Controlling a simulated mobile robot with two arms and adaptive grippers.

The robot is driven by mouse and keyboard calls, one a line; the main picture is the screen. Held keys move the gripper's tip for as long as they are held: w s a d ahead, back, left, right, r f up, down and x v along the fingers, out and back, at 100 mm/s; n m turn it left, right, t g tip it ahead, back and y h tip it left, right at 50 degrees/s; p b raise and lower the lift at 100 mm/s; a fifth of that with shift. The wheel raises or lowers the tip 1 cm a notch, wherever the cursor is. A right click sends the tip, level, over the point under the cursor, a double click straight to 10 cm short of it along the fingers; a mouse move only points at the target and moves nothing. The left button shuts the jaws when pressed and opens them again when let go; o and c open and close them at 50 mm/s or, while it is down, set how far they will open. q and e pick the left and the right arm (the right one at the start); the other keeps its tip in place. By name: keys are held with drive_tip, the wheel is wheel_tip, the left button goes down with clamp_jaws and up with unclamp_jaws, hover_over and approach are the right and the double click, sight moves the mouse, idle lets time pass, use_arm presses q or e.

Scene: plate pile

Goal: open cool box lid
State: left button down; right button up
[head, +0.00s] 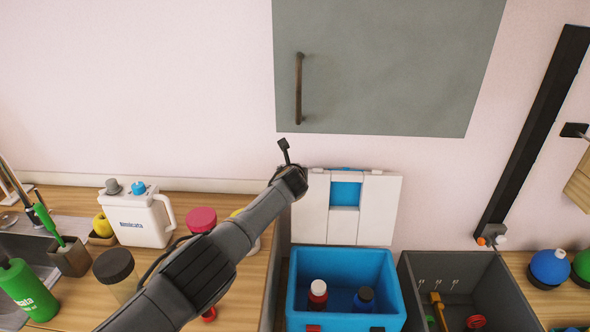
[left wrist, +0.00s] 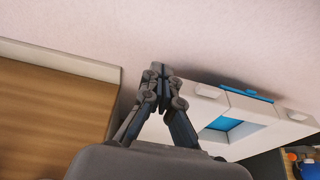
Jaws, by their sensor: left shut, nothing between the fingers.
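The cool box (head: 293,295) is blue and stands open at the lower middle of the head view. Its white lid (head: 386,205), with a blue panel in the middle, stands raised at the back, near the wall. In the left wrist view the lid (left wrist: 250,143) lies right of the fingers. My left gripper (head: 284,146) is above the lid's upper left corner. Its fingers (left wrist: 158,70) are shut with nothing between them. I cannot tell whether they touch the lid. My right gripper is in neither view.
A wooden counter (head: 183,207) with jars and a white canister (head: 140,222) is left. A grey cabinet (head: 390,65) hangs above.

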use_arm(q)
drive_tip(key=shift+w+f, duration=0.2)
drive_tip(key=shift+w, duration=0.05)
drive_tip(key=shift+s+r, duration=0.3)
drive_tip(key=shift+s, duration=0.1)
drive_tip(key=shift+w+f, duration=0.1)
drive_tip(key=shift+f, duration=0.05)
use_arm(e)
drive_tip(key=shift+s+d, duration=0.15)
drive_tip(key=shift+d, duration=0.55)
